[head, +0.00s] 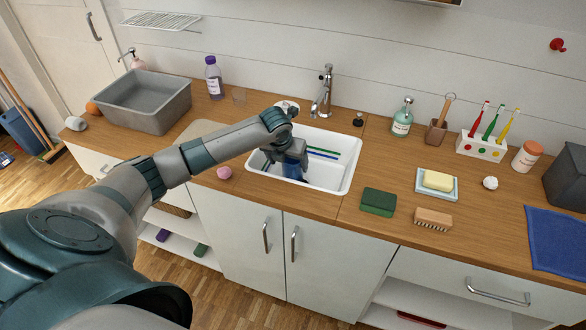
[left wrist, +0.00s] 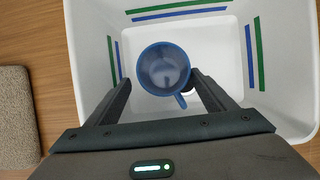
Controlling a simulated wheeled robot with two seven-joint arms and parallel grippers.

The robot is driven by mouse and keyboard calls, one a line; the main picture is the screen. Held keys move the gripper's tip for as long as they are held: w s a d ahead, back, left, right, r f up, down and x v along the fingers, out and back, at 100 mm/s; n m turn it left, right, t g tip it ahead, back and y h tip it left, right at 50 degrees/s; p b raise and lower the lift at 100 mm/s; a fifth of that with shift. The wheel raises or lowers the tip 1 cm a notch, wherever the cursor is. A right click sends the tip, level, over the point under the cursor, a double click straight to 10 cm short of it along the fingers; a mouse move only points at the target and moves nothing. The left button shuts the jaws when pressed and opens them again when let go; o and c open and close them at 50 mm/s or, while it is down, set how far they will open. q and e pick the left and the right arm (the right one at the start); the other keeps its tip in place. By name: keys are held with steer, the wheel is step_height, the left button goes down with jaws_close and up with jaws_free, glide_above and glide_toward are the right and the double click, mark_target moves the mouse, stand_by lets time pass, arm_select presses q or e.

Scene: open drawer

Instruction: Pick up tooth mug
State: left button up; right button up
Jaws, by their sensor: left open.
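The tooth mug is a blue cup (left wrist: 164,70) standing inside a white basin (left wrist: 283,70) with green and blue stripes. In the left wrist view I look down into its open top, and its handle points toward the lower right. In the head view the mug (head: 291,167) is partly hidden by my left gripper (head: 290,158), which reaches down into the basin (head: 345,180). My left gripper is open, with one finger on each side of the mug's near half; I cannot tell whether they touch it. My right gripper is not in view.
The basin's walls surround the gripper, with a faucet (head: 323,92) behind. A green sponge (head: 378,202) and a brush (head: 432,219) lie right of the basin. A grey tub (head: 145,100) stands at the left. A grey mat (left wrist: 16,118) lies left of the basin.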

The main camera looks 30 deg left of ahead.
mark_target(292, 168)
arm_select(q)
steer(key=shift+w+d+f+p, duration=0.15)
steer(key=shift+w+f+p, duration=0.05)
steer(key=shift+f+p, duration=0.2)
steer(key=x, duration=0.3)
steer(key=shift+d+p, duration=0.25)
steer(key=shift+p, duration=0.15)
steer(key=shift+w+a+f, duration=0.1)
steer(key=shift+w+f, duration=0.15)
steer(key=shift+f, duration=0.35)
steer(key=c, duration=1.3)
